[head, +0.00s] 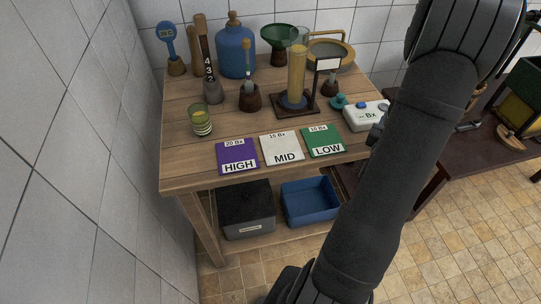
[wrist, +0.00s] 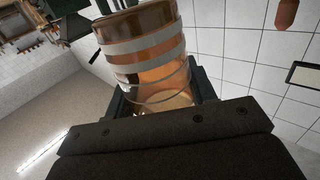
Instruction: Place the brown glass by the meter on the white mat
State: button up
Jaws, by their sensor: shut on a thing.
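The brown glass (wrist: 145,50), amber with pale bands, is held between the two jaws of my gripper (wrist: 158,88) in the wrist view. In the head view my arm covers the right side; neither the gripper nor the brown glass shows there. The white mat (head: 284,153), marked 15 Bx MID, lies bare at the table's front, between a purple mat (head: 237,160) marked HIGH and a green mat (head: 324,146) marked LOW. The white meter (head: 357,118) with a Bx display stands right of the mats, partly behind my arm.
A glass with yellow-green contents (head: 201,127) stands left of the mats. Behind are a blue demijohn (head: 235,52), a tall amber cylinder (head: 297,75) on a dark stand, a green funnel (head: 280,33) and wooden-handled tools. A blue bin (head: 309,203) sits on the lower shelf.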

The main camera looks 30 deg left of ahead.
jog(key=s+a+r+n+g+y, duration=0.1)
jog(key=s+a+r+n+y, duration=0.15)
jog(key=a, duration=0.55)
jog(key=s+a+r+n+g+y, duration=0.15)
jog(key=s+a+y, duration=0.25)
jog(key=a, duration=0.4)
jog(key=s+a+r+n+g+y, duration=0.1)
jog(key=s+a+n+y, duration=0.25)
jog(key=a, duration=0.45)
jog(key=s+a+r+n+g+y, duration=0.1)
jog(key=s+a+n+g+y, duration=0.1)
jog(key=s+a, duration=0.4)
jog(key=s+a+r+n+g+y, duration=0.2)
jog(key=s+a+n+g+y, duration=0.1)
jog(key=s, duration=0.9)
jog(key=a+g+y, duration=0.1)
jog(key=a+g, duration=0.1)
jog(key=a, duration=0.1)
jog(key=shift+s+a+n+g, duration=0.25)
jog(key=shift+n+g, duration=0.1)
jog(key=shift+s+a+f, duration=1.2)
jog(key=shift+a+f, duration=0.3)
jog(key=shift+f, duration=0.3)
jog(key=shift+s+a+f, duration=1.15)
jog(key=shift+a+f, duration=0.4)
jog(key=shift+f, duration=0.25)
jog(key=shift+s+a+f, duration=1.2)
jog(key=shift+a+f, duration=0.3)
jog(key=shift+f, duration=0.3)
